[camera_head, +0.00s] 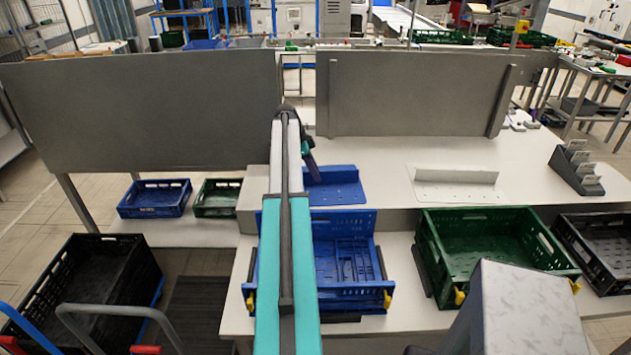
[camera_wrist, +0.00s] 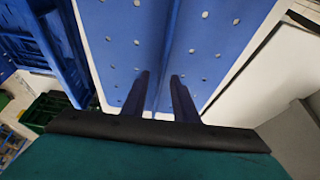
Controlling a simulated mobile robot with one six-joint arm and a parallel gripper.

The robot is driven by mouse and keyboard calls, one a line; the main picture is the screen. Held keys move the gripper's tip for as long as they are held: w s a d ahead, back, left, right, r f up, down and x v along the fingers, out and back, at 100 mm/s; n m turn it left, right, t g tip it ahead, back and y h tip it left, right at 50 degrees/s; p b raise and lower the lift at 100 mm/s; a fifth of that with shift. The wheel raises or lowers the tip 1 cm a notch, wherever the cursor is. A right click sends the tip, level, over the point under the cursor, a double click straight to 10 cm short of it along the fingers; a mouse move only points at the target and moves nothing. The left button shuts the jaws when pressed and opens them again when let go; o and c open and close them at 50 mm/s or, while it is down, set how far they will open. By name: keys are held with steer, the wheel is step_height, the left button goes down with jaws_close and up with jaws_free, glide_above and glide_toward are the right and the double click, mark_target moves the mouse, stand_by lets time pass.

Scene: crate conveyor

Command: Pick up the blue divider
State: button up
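The blue divider (camera_head: 338,193) rests on the white raised shelf right of my arm in the head view. It has a flat base with holes and an upright plate; my arm hides its left part. In the wrist view, the blue divider (camera_wrist: 215,40) fills the middle, its upright plate running as a ridge toward my fingers. My gripper (camera_head: 308,150) is at the divider's left end. In the wrist view, the two dark fingers of my gripper (camera_wrist: 161,75) stand apart, one on each side of the ridge, with gaps showing. I see no firm contact.
A white divider (camera_head: 455,190) lies to the right on the shelf, with a grey card holder (camera_head: 576,170) beyond. Below are a blue crate (camera_head: 375,222) and a green crate (camera_head: 500,222). Grey panels (camera_head: 410,95) stand behind. The shelf between the dividers is clear.

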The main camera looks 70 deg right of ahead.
steer(key=shift+f, duration=0.25)
steer(key=shift+c, duration=0.3)
jaws_close()
